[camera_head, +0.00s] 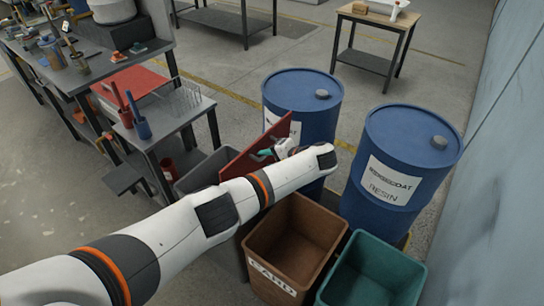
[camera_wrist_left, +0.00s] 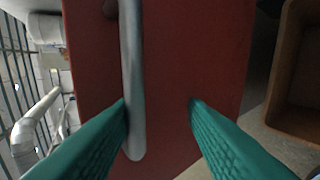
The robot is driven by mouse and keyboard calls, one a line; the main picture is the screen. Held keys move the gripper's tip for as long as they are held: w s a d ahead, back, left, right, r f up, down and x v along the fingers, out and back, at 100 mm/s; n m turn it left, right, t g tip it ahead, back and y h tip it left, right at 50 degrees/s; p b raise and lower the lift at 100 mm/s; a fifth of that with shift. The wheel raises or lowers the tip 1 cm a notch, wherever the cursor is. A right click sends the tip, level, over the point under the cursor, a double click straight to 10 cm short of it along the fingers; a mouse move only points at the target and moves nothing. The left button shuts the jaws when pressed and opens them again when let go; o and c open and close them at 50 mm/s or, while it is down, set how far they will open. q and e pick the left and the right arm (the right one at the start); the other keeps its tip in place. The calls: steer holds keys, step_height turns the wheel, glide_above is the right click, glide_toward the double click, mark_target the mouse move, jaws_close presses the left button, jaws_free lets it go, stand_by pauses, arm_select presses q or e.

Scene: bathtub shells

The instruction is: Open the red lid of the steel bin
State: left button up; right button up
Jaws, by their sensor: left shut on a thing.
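The red lid (camera_head: 240,161) of the steel bin stands raised and steeply tilted at the bin's right side. The grey steel bin (camera_head: 201,173) shows an open top to the left of the lid, partly hidden by my left arm. My left gripper (camera_head: 267,153), with teal fingers, is at the lid's face. In the left wrist view, the lid (camera_wrist_left: 175,50) fills the middle, and its grey bar handle (camera_wrist_left: 132,70) lies between the fingers (camera_wrist_left: 158,106), against the left one. My right gripper is not in view.
Two blue drums (camera_head: 299,91) (camera_head: 412,140) stand behind and right of the lid. A brown bin (camera_head: 293,278) and a green bin (camera_head: 372,276) stand to the right of my arm. A grey side table (camera_head: 172,122) is left of the steel bin.

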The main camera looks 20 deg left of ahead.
arm_select(q)
steer(key=b+v, duration=0.1)
steer(key=v, duration=1.1)
steer(key=shift+d, duration=0.15)
steer(key=shift+s, duration=0.1)
steer(key=s+a+f+m+g+h, duration=0.1)
steer(key=s+f+h, duration=0.15)
steer(key=f, duration=0.85)
steer(key=s+a+f+m+g+h, duration=0.1)
steer(key=s+a+f+h, duration=0.15)
steer(key=f, duration=0.85)
steer(key=s+a+f+g+h, duration=0.1)
steer(key=s+a+f+h, duration=0.15)
steer(key=s+f, duration=1.2)
steer(key=s+a+f+n+h, duration=0.1)
steer(key=s+a+f, duration=0.2)
steer(key=s, duration=0.8)
steer(key=s+a+f+n+h, duration=0.1)
steer(key=s+a+f, duration=0.3)
steer(key=s+f, duration=0.4)
steer(key=s+a+f+n+h, duration=0.1)
steer(key=s+a+f, duration=0.3)
steer(key=s, duration=1)
steer(key=shift+f+n, duration=0.5)
steer(key=shift+f, duration=0.25)
